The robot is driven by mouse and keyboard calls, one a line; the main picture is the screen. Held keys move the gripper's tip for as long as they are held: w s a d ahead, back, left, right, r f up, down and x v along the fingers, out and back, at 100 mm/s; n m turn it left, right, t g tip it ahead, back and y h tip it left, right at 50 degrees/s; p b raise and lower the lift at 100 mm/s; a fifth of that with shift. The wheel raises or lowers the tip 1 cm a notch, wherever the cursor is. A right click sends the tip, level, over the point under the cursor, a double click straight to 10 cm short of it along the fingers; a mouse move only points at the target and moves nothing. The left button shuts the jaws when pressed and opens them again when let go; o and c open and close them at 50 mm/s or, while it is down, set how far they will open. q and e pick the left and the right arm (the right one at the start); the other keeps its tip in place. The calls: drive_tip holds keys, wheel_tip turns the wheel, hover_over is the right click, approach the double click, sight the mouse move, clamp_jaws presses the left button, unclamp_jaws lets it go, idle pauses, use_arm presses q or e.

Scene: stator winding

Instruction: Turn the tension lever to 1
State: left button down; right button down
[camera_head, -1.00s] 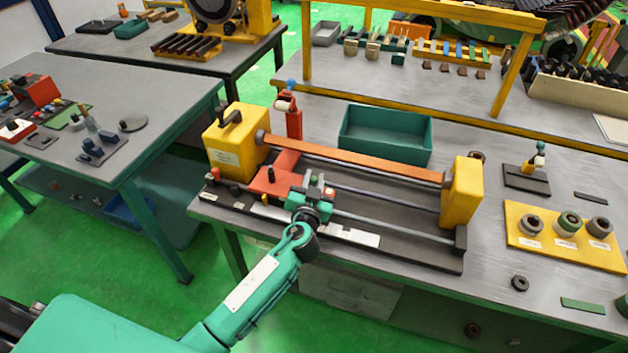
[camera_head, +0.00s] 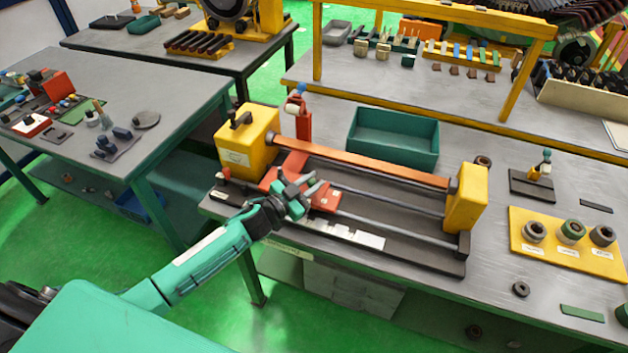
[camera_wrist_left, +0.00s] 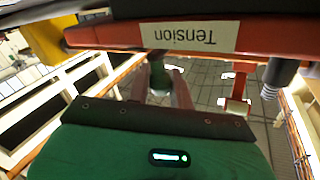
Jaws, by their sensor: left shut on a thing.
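The winding machine's red carriage (camera_head: 326,199) sits near the left end of its rails. My left gripper (camera_head: 303,187) is over this carriage and shut on the tension lever, which the gripper mostly hides in the head view. In the left wrist view, the fingers (camera_wrist_left: 162,88) are closed around a dark greenish part just below a label reading "Tension" (camera_wrist_left: 189,36), seen upside down. The lever's scale and its pointed-to number cannot be read. My right gripper is not in view.
An orange bar (camera_head: 360,163) runs above the rails between yellow end blocks (camera_head: 466,197). A red post (camera_head: 302,120) stands behind the carriage. A green tray (camera_head: 394,138) is behind the machine. A yellow plate (camera_head: 567,254) with several spools lies at right.

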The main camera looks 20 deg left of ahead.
use_arm(q)
drive_tip(key=shift+a+m+h, duration=0.1)
drive_tip(key=shift+m+h, duration=0.2)
drive_tip(key=shift+h, duration=0.1)
drive_tip(key=c, duration=1.3)
unclamp_jaws()
drive_tip(key=shift+s+a+f, duration=0.15)
drive_tip(key=shift+s+a, duration=0.15)
drive_tip(key=shift+s, duration=0.2)
drive_tip(key=shift+r+b+v, duration=0.2)
drive_tip(key=shift+b+v, duration=0.8)
drive_tip(key=shift+v, duration=2.15)
drive_tip(key=shift+r+b+v, duration=0.2)
drive_tip(key=shift+b+v, duration=0.8)
drive_tip(key=shift+v, duration=2.1)
